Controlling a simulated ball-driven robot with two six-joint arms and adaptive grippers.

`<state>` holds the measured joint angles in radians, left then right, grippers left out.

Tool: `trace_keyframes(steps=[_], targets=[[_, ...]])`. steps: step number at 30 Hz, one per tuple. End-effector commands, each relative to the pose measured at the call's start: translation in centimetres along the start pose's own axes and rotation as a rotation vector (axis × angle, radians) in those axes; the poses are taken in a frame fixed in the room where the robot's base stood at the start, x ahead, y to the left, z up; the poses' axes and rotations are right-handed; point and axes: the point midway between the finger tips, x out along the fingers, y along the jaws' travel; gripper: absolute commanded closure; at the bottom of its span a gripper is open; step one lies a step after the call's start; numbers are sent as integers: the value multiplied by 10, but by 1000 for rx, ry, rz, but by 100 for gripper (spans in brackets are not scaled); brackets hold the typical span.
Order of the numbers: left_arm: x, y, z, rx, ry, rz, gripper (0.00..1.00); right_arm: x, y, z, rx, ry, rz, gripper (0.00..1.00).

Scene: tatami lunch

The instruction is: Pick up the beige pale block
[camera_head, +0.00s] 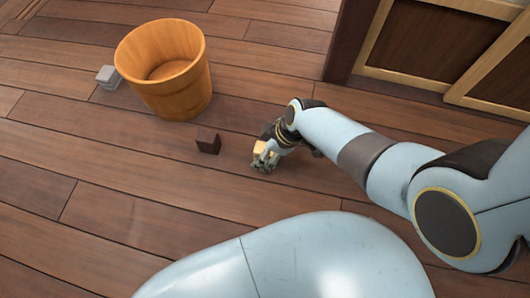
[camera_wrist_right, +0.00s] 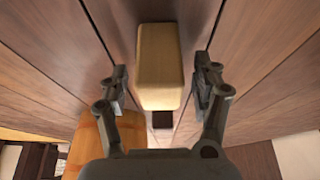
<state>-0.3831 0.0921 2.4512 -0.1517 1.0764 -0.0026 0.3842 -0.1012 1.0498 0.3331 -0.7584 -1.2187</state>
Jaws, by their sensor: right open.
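The beige pale block (camera_wrist_right: 160,65) stands out between the two open fingers of my right gripper (camera_wrist_right: 162,88) in the right wrist view, with a gap visible on each side. In the head view the right gripper (camera_head: 265,160) is low over the wooden floor, and the beige block (camera_head: 260,147) shows only in part at its fingers. Whether the fingertips reach down beside the block is hard to tell. My left gripper is not in either view.
A dark brown block (camera_head: 208,142) lies on the floor left of the right gripper. Wooden panels (camera_head: 430,45) stand at the back right. The floor at left is clear.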

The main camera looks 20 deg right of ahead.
Motion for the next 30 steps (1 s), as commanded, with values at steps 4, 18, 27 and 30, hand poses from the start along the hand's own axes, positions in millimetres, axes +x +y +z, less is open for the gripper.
trace_keyframes(steps=[4,18,27,30], targets=[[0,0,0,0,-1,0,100,0,0,0,0,0,0,39],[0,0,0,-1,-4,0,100,0,0,0,0,0,1,97],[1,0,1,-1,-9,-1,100,-1,0,-1,-1,0,1,97],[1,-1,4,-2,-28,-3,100,-3,1,-2,-1,1,2,97]])
